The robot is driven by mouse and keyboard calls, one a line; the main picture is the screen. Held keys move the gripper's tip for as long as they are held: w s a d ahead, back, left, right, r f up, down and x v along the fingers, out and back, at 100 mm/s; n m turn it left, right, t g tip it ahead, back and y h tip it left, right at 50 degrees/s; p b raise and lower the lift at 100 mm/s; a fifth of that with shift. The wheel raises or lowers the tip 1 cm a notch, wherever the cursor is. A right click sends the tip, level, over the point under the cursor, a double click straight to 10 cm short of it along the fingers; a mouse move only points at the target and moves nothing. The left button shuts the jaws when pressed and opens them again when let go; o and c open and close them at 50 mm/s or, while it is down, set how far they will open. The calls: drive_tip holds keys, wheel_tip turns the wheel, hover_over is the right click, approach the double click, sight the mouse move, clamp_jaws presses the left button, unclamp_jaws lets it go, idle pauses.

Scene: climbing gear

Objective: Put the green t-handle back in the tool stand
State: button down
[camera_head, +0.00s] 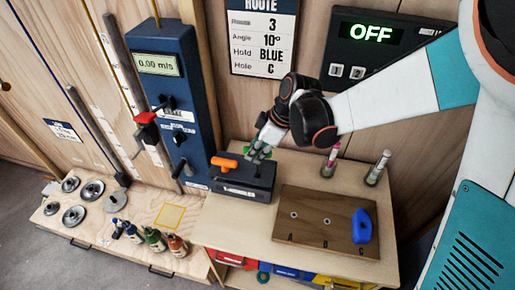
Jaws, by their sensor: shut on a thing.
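The tool stand (242,182) is a dark block on the wooden bench, left of the wooden board. An orange t-handle (224,164) sits in its left part. My gripper (260,150) is over the stand's right part, shut on the green t-handle (268,153). Only small bits of green show between and beside the fingers. The handle's shaft is hidden, so I cannot tell whether it is inside a hole of the stand or above it.
A wooden board (310,240) with lettered holes carries a blue hold (362,226). Two small upright items, one pink-topped (331,160) and one white (378,168), stand behind it. A blue instrument column (167,95) rises left of the stand. Bottles (153,240) and metal discs stand on the lower left shelf.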

drive_tip(key=shift+f+b, duration=2.65)
drive_tip(key=shift+f, duration=1.35)
drive_tip(key=c, duration=1.4)
unclamp_jaws()
drive_tip(key=shift+o, duration=0.2)
drive_tip(key=shift+r, duration=0.1)
drive_tip(key=v, duration=1.2)
drive_tip(key=s+d+m+t+h+b, duration=0.2)
drive_tip(key=s+d+m+t, duration=0.1)
drive_tip(key=s+d+m, duration=0.4)
drive_tip(key=s+d+m+t+h+b, duration=0.2)
drive_tip(key=s+d+m, duration=0.6)
drive_tip(key=d, duration=0.5)
drive_tip(key=shift+d+r+m+t+h, duration=0.3)
drive_tip(key=shift+r+m+t, duration=0.2)
drive_tip(key=shift+m+t, duration=0.25)
